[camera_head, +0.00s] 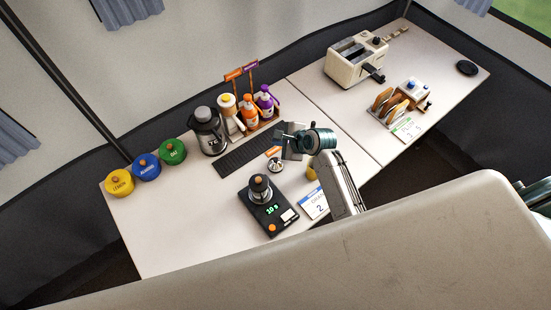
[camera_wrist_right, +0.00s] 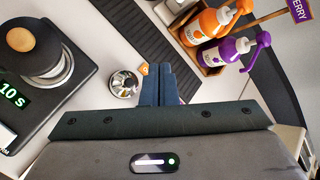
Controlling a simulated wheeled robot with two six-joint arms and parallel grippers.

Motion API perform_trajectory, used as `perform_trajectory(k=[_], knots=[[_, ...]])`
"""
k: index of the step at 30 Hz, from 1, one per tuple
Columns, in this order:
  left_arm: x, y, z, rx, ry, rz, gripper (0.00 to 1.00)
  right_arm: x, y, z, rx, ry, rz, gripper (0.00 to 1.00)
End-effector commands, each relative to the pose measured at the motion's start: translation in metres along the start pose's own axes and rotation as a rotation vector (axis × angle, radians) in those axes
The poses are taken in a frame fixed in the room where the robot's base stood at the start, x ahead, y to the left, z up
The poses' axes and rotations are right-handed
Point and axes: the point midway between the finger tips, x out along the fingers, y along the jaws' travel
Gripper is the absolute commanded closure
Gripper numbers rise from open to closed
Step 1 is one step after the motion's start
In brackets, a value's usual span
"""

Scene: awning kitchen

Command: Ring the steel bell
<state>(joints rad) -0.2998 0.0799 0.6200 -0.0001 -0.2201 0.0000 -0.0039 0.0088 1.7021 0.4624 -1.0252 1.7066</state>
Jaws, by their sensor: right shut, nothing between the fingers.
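The small steel bell (camera_head: 275,164) stands on the white table, just right of the black scale and below the ribbed dark mat. In the right wrist view the shiny bell (camera_wrist_right: 123,83) lies just left of the fingers. My right gripper (camera_head: 283,139) is shut and empty, above the table close to the bell. The height of the fingertips over the table is hard to tell. My left gripper is not in view.
A black scale (camera_head: 280,219) bears a steel canister (camera_head: 260,190) with an orange knob. Behind stand a steel flask (camera_head: 206,130) and several pump bottles (camera_head: 248,110). Colored canisters (camera_head: 146,167) are at left. A toaster (camera_head: 354,62) and a toast rack (camera_head: 384,104) stand at right.

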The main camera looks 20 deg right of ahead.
Motion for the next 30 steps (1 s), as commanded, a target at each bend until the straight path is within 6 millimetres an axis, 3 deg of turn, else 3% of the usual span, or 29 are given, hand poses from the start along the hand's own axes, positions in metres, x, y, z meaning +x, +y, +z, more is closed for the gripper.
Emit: perform_trajectory(k=[4, 15, 30], knots=[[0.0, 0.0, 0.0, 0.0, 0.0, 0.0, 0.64, 0.01, 0.008, -0.008, 0.0, 0.002, 0.003, 1.0], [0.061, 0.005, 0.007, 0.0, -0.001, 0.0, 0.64, 0.042, 0.031, -0.031, -0.001, 0.0, 0.0, 1.0], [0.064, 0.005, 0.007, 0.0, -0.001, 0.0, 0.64, 0.056, 0.041, -0.041, -0.001, 0.0, 0.001, 1.0]])
